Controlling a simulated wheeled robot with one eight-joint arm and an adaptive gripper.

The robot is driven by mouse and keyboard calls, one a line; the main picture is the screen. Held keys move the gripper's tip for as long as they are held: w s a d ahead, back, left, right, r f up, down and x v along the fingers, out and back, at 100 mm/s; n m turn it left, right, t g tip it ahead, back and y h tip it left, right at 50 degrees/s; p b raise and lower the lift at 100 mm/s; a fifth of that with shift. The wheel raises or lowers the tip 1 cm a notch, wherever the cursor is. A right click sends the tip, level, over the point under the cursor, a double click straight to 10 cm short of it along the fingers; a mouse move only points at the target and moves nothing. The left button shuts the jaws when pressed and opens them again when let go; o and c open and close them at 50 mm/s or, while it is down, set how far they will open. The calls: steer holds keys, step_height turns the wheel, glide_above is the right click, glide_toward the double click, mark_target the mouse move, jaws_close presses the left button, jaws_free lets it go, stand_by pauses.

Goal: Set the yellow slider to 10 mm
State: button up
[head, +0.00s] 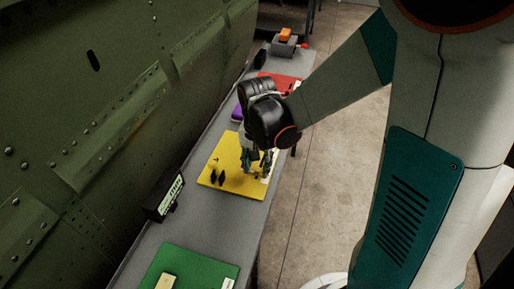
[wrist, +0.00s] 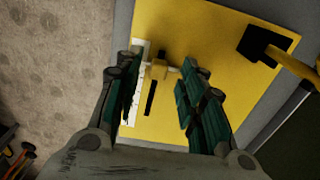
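The yellow board (head: 215,181) lies on the grey bench, and it fills much of the wrist view (wrist: 215,30). The yellow slider (wrist: 158,68) stands on it at the upper end of a dark slot (wrist: 150,98), beside a white scale strip (wrist: 137,75). The scale marks are too small to read. My gripper (wrist: 162,70) is open, with one finger on each side of the slider and visible gaps between. In the head view my gripper (head: 256,160) points down over the board's right part and hides the slider.
A black-and-yellow fixture (wrist: 265,43) stands on the board in the wrist view. A black display box (head: 166,196) is at left, near the green fuselage wall (head: 70,110). A green board (head: 205,266) lies nearer; a red board (head: 280,82) and purple item (head: 237,113) lie beyond.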

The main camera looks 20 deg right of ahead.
mark_target(257, 171)
step_height(257, 171, up, 10)
steer(key=shift+s, duration=0.15)
stand_by(0.6)
steer(key=s+d+r+n+t, duration=0.3)
steer(key=s+r+n+t, duration=0.3)
steer(key=s, duration=0.4)
steer(key=shift+s+r+n+t, duration=0.25)
steer(key=shift+n+t, duration=0.35)
stand_by(2.6)
